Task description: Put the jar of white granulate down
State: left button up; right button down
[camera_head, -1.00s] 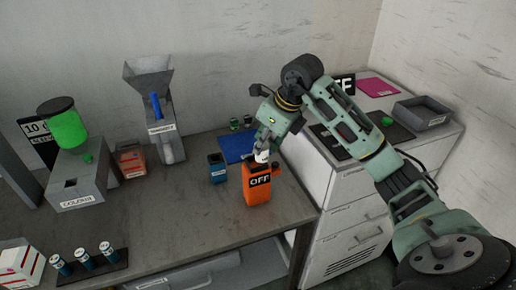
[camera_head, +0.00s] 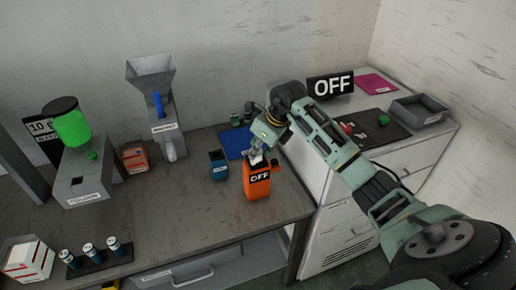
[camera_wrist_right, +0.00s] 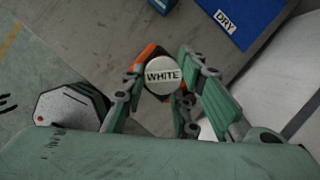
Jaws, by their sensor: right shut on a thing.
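The jar of white granulate shows in the right wrist view as a round pale lid (camera_wrist_right: 162,77) marked WHITE. My right gripper (camera_wrist_right: 163,82) is shut on it, with a finger on each side. Orange also shows behind the lid in the wrist view. I cannot tell whether the jar touches the orange container. The jar's lower part is hidden. My left gripper is not in view.
A small blue box (camera_head: 218,166) stands left of the orange container, and a blue mat (camera_head: 236,143) lies behind. The hopper machine (camera_head: 163,110) and a grey box with a green jar (camera_head: 72,126) stand further left. The bench's front middle (camera_head: 170,225) is clear.

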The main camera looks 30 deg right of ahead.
jog(key=c, duration=1.4)
grip_release()
jog(key=shift+f, duration=0.1)
jog(key=shift+o, duration=0.2)
jog(key=shift+r, duration=0.2)
jog(key=b+v, duration=0.3)
jog(key=v, duration=0.9)
jog(key=shift+a+f, duration=0.1)
